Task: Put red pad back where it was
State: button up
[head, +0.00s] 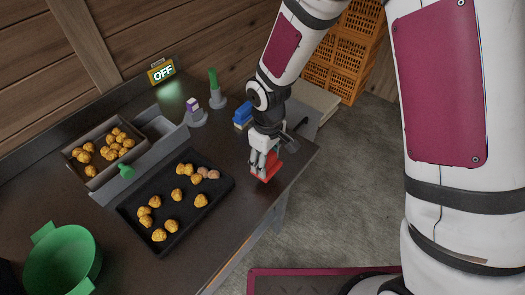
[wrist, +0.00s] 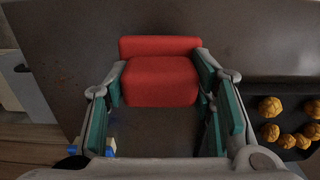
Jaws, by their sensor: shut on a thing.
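The red pad (head: 267,168) is at the right end of the dark table, under my gripper (head: 262,165). In the wrist view the red pad (wrist: 160,82) is a block with a wider back part, between the two green-lined fingers of my gripper (wrist: 162,90). The fingers are shut on its sides. I cannot tell whether its underside touches the tabletop. A blue object (head: 243,116) stands just behind my gripper, partly hidden by the arm.
A black tray (head: 160,247) with several chestnuts lies left of my gripper. Further left are a crate (head: 75,165) of chestnuts and a green bowl (head: 62,262). A green-handled tool (head: 215,90), a purple-topped item (head: 193,110) and a lit OFF sign (head: 161,72) stand at the back.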

jog(key=w, duration=0.2)
jog(key=w+a, duration=0.1)
jog(key=w, duration=0.3)
jog(key=shift+a+f, duration=0.35)
jog(key=shift+f+p, duration=0.3)
jog(key=shift+f, duration=1.35)
jog(key=shift+f, duration=0.2)
jog(key=o, duration=1.1)
